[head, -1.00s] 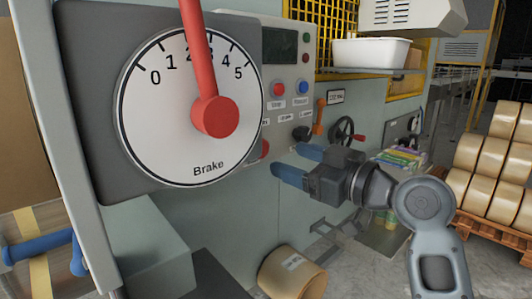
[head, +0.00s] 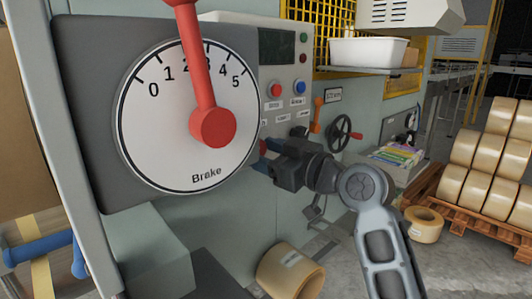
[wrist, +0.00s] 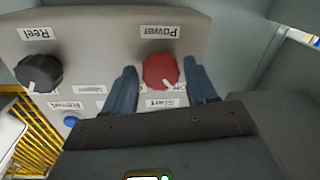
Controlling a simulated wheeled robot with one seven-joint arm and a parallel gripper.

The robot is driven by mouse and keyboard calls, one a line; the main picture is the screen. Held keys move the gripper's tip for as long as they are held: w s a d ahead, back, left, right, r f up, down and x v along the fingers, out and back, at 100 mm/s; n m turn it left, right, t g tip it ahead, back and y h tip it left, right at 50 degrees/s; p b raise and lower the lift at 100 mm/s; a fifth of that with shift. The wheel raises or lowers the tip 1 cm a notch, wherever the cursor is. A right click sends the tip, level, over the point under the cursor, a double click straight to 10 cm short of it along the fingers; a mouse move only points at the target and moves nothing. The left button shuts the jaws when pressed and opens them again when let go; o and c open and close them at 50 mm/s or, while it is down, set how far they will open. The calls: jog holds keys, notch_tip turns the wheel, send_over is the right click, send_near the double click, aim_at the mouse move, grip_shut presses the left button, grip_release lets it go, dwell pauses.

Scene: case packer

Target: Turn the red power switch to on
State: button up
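The red power switch (wrist: 160,70) is a round knob under an upside-down "Power" label in the wrist view. A white mark on it points down and slightly right in the picture, near small labels partly hidden by a finger. My gripper (wrist: 162,80) is open, with one blue finger on each side of the knob. Narrow gaps seem to show, but I cannot tell whether either finger touches.
The brake dial (head: 150,140) with its red pointer stands close to the left of my gripper. A black "Reel" knob (wrist: 38,72) and a blue button (wrist: 70,121) share the panel. A handwheel (head: 340,130) and an orange lever (head: 317,113) lie to the right.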

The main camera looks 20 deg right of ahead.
jog(key=c, duration=0.8)
jog(key=shift+m, duration=0.3)
jog(key=shift+s+a+m+t+h+p, duration=0.1)
jog(key=shift+m+t+h+p, duration=0.2)
jog(key=shift+m+p, duration=2.65)
jog(key=shift+a+m+t+h+p, duration=0.1)
jog(key=shift+m+t+p, duration=0.5)
jog(key=shift+m, duration=4.45)
jog(key=shift+f, duration=0.1)
jog(key=o, duration=1.1)
